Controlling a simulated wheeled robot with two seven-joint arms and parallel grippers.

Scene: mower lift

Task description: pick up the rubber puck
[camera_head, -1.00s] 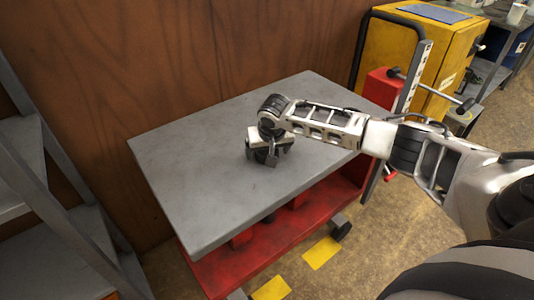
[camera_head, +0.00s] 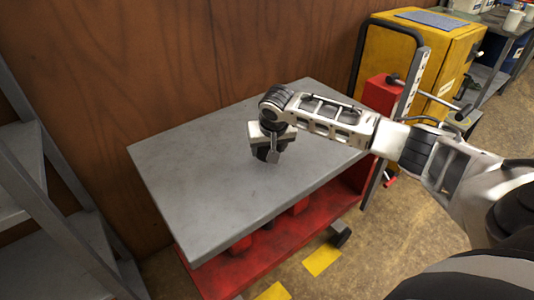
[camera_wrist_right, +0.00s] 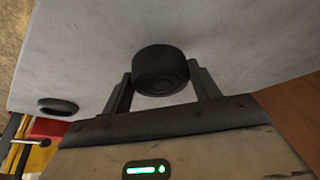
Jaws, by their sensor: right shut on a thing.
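The rubber puck (camera_wrist_right: 160,68) is a short black cylinder. In the right wrist view it sits between the two fingers of my right gripper (camera_wrist_right: 160,80), which is shut on it. In the head view my right gripper (camera_head: 265,156) points down over the grey table top (camera_head: 200,180) of a red cart, near its middle. There the puck is mostly hidden among the dark fingers. The gripper looks a little above the surface, though the exact gap is hard to judge. My left gripper is not in view.
A brown wooden wall (camera_head: 150,60) stands behind the cart. A grey metal shelf (camera_head: 70,240) is at the left. A yellow cabinet (camera_head: 425,60) and a red part with a bar handle (camera_head: 385,92) stand at the right. The table top around the gripper is clear.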

